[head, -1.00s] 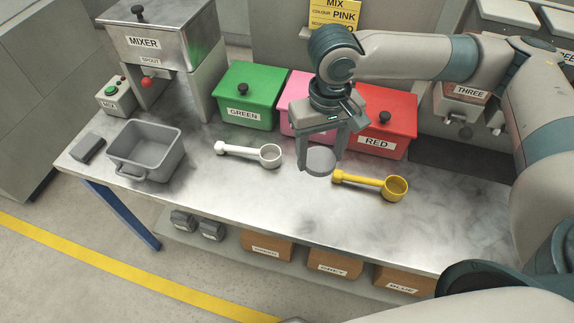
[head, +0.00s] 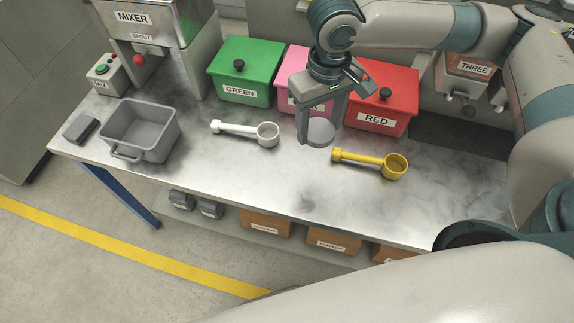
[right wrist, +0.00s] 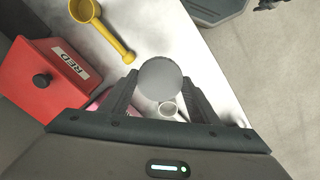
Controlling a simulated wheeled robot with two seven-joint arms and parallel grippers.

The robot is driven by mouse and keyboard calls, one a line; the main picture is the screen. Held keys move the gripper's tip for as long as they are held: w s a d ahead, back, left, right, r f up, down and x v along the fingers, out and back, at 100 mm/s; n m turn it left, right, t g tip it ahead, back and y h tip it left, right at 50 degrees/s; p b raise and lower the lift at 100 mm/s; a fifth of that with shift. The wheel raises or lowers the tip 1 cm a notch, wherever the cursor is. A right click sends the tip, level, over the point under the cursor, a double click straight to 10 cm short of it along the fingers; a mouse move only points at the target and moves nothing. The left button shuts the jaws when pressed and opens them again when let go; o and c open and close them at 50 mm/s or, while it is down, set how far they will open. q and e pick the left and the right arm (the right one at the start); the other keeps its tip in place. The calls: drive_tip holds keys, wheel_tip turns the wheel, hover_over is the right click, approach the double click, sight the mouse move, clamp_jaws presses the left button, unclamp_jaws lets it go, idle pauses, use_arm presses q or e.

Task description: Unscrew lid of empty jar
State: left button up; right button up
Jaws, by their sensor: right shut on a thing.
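My right gripper (head: 319,136) is shut on a round grey disc (head: 321,131), which looks like a lid. It holds the disc above the bench, in front of the pink bin and between the white and yellow scoops. In the right wrist view the disc (right wrist: 160,79) sits between the two fingertips, its flat face toward the camera. I see no jar under or beside it; the disc could hide what lies behind it. My left gripper is not in view.
The metal bench (head: 300,190) holds a grey tub (head: 165,130), a white scoop (head: 240,134), a yellow scoop (head: 370,160), and green (head: 240,70), pink (head: 292,68) and red (head: 380,100) lidded bins. The mixer (head: 150,20) stands at left. The front middle is clear.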

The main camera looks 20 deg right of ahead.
sight(329, 134)
drive_tip(key=n, duration=0.3)
drive_tip(key=f+n, duration=0.1)
drive_tip(key=shift+s+d, duration=0.4)
drive_tip(key=n, duration=0.3)
drive_tip(key=s+d+f+n, duration=0.1)
drive_tip(key=n, duration=0.1)
drive_tip(key=shift+n, duration=0.3)
drive_tip(key=s+d+f+n, duration=0.2)
drive_tip(key=d+n, duration=0.1)
drive_tip(key=n, duration=1.2)
drive_tip(key=s+d+f+n, duration=0.2)
drive_tip(key=s+d+n, duration=0.1)
drive_tip(key=n, duration=1.3)
drive_tip(key=shift+s+f, duration=0.15)
drive_tip(key=shift+f, duration=0.2)
drive_tip(key=shift+a, duration=0.1)
drive_tip(key=w+a+f+p, duration=0.1)
drive_tip(key=w+a+f, duration=0.1)
drive_tip(key=w+a+f+p, duration=0.1)
drive_tip(key=w+a+f, duration=0.1)
drive_tip(key=w+a, duration=0.1)
drive_tip(key=w+a+f+p, duration=0.1)
drive_tip(key=w+a+f, duration=0.2)
drive_tip(key=shift+a, duration=0.1)
